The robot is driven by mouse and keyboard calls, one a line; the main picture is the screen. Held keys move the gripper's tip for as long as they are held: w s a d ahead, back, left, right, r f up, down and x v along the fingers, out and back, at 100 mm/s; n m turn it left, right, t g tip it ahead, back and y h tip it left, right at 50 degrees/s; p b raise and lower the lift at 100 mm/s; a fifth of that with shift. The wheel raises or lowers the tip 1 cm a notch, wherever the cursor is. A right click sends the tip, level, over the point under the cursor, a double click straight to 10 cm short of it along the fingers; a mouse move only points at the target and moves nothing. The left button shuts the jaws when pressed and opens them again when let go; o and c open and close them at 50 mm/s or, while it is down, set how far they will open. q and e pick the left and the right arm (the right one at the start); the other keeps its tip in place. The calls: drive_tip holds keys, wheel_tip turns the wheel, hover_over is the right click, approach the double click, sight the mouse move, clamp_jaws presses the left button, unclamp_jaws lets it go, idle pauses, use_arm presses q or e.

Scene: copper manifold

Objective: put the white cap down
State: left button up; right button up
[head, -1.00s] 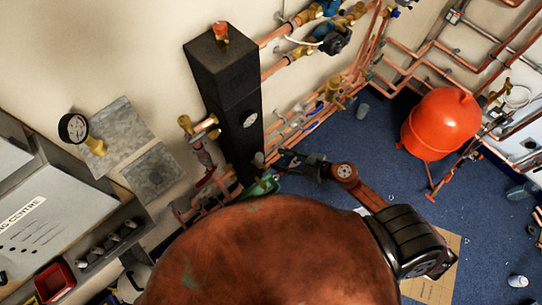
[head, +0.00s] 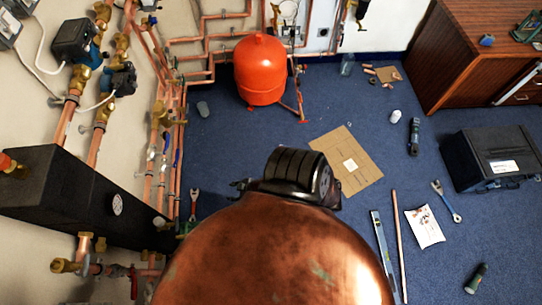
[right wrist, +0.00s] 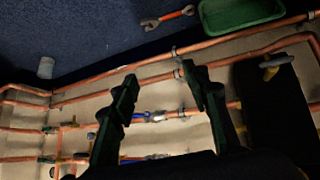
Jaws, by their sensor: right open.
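A small white cylinder (head: 396,116), which looks like the white cap, is on the blue carpet in the head view, well to the right of and beyond my right gripper. Nothing touches it. Only a dark part of my right gripper (head: 238,185) shows there, left of my black wrist; the rest is hidden. In the right wrist view my right gripper (right wrist: 157,86) has its jaws apart with nothing between them, in front of the copper pipes. A pale grey cylinder (right wrist: 46,67) stands on the carpet at its left; I cannot tell whether it is a cap. My left gripper is not in view.
Copper pipes (right wrist: 115,69) run along the wall near my right gripper. A green tray (right wrist: 240,13) and a red-handled wrench (right wrist: 167,16) lie beyond. A cardboard sheet (head: 346,187), a red tank (head: 261,72) and a black case (head: 492,158) are on the carpet, with free floor between.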

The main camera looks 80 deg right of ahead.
drive_tip(key=s+a+f+g, duration=0.2)
drive_tip(key=s+f, duration=0.3)
drive_tip(key=s, duration=0.5)
drive_tip(key=s+a+f+g, duration=0.3)
drive_tip(key=s+f, duration=0.3)
drive_tip(key=s, duration=0.4)
drive_tip(key=s+a+f+g, duration=0.2)
drive_tip(key=s+f, duration=0.3)
drive_tip(key=s, duration=0.5)
drive_tip(key=shift+s+a+f+g, duration=0.15)
drive_tip(key=shift+a+f+g, duration=0.05)
drive_tip(key=shift+f+g, duration=0.1)
